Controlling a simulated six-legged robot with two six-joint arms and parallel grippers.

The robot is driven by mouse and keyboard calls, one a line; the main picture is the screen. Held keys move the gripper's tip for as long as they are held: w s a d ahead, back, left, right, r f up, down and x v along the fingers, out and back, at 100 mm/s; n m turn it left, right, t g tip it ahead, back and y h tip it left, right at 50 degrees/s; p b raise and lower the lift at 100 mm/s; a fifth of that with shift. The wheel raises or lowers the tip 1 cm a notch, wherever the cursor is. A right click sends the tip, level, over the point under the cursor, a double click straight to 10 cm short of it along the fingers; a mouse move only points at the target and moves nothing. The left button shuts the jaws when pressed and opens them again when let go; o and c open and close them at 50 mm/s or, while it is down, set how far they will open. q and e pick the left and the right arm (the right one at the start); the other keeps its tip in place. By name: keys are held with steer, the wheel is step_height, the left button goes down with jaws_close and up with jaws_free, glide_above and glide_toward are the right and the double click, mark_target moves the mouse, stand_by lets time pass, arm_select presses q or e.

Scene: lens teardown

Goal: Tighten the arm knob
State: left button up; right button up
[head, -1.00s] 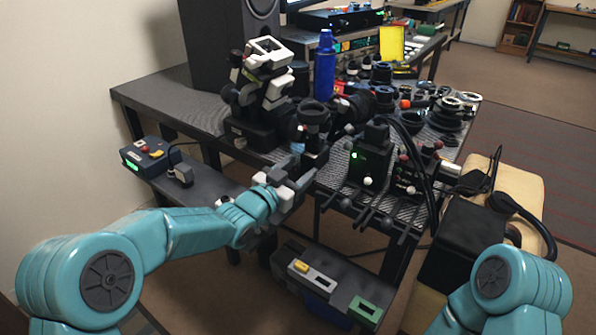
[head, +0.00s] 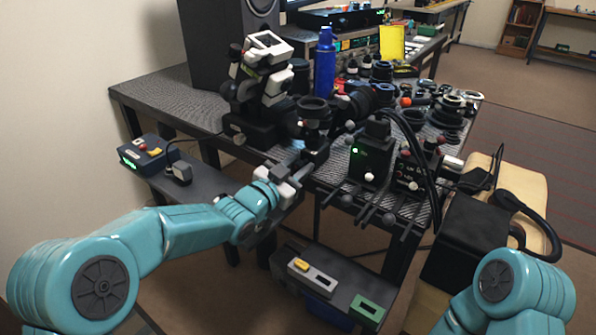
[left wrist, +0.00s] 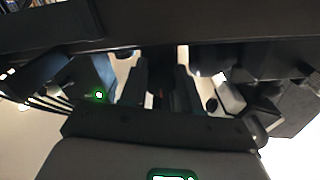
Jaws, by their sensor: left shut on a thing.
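My left gripper (head: 294,174) is at the near edge of the workbench, just below the black stand with a ring-shaped top (head: 314,108). It is shut on a small part at that stand, which I take to be the arm knob. The knob is mostly hidden by the fingers, so its turn and tightness cannot be seen. In the left wrist view the two dark fingers (left wrist: 160,85) point away from the camera, with a dark gap between them. My right arm shows at the lower right of the head view, but its gripper is out of view.
A black multi-part device with pale fittings (head: 262,85) and a blue bottle (head: 325,65) stand behind the gripper. Black boxes with knobs and rods (head: 370,152) are close on its right. A low shelf with a control box (head: 146,154) is at left.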

arm_select(q)
steer(key=o, duration=1.1)
steer(key=shift+c, duration=0.2)
steer(key=p+v, duration=0.1)
steer(key=v, duration=1.5)
steer(key=shift+s, duration=0.2)
steer(key=shift+a+r, duration=0.1)
